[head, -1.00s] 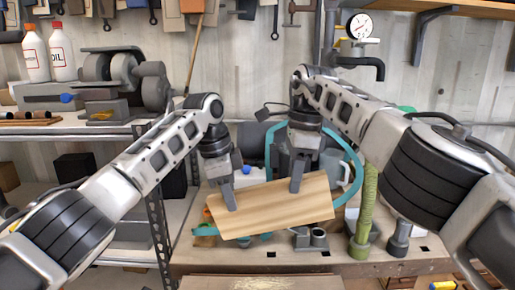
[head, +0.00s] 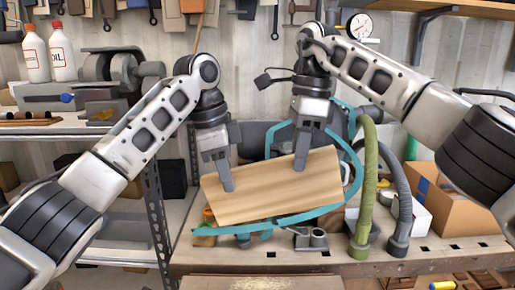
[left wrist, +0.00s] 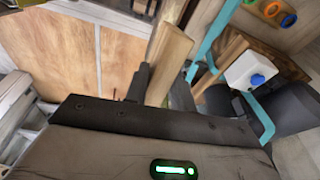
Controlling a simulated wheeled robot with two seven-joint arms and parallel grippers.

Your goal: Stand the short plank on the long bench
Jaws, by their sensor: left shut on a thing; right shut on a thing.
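The short plank (head: 265,190) is a light wooden board, held broad face toward me with its right end higher. My left gripper (head: 228,186) is shut on its upper edge near the left end. My right gripper (head: 299,163) is shut on the same edge, right of the middle. The plank appears raised over the long bench (head: 215,262), whose front edge has dark square holes. The plank hides part of the bench top. In the left wrist view the plank (left wrist: 170,60) shows nearly edge-on beside a dark finger of my left gripper (left wrist: 140,88).
A teal band (head: 352,160) loops behind the plank. A green hose (head: 368,185) and a grey hose (head: 401,205) stand to the right, with a cardboard box (head: 455,208) beyond. A small grey metal piece (head: 312,240) sits on the bench below the plank. Shelving stands at left.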

